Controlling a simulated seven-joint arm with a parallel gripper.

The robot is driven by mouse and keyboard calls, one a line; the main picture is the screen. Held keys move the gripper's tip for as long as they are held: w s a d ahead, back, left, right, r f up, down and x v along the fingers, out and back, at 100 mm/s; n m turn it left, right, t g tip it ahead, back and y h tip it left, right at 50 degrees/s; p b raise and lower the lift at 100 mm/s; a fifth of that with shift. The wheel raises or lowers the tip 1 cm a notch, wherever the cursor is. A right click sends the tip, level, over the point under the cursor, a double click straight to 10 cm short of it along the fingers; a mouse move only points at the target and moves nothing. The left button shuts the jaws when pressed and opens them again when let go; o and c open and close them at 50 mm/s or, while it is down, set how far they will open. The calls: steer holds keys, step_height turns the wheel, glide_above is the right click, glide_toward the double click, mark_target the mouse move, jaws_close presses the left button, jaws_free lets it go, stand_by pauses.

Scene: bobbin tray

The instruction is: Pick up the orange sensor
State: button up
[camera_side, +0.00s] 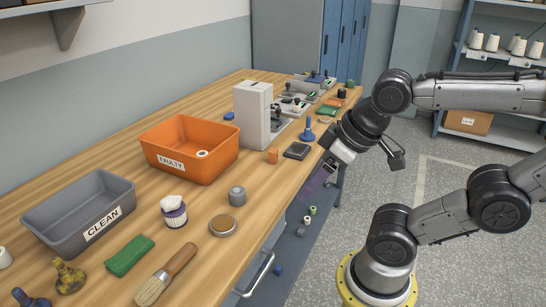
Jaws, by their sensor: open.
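A small orange block (273,156), which looks like the orange sensor, stands on the wooden workbench (145,185) near its front edge. It is just left of a flat dark square item (297,151). My gripper (328,168) is to the right of the orange block, apart from it and beyond the bench's front edge. It points down and left, and nothing shows held in it. The fingers are small and partly blurred by a purple translucent patch at their tips.
An orange FAULTY bin (213,172) holds a white bobbin. A grey CLEAN bin (62,236) is at left. A tall light-grey box (252,115) stands behind the orange block. A blue-based tool (307,130) stands nearby.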

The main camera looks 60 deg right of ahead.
steer(key=w+d+r+m, duration=0.2)
steer(key=w+r+m, duration=0.4)
steer(key=w+r, duration=0.15)
steer(key=m+g, duration=0.6)
steer(key=m, duration=0.4)
glide_above(273, 150)
step_height(273, 150, down, 12)
step_height(273, 150, down, 13)
steer(key=shift+f, duration=0.15)
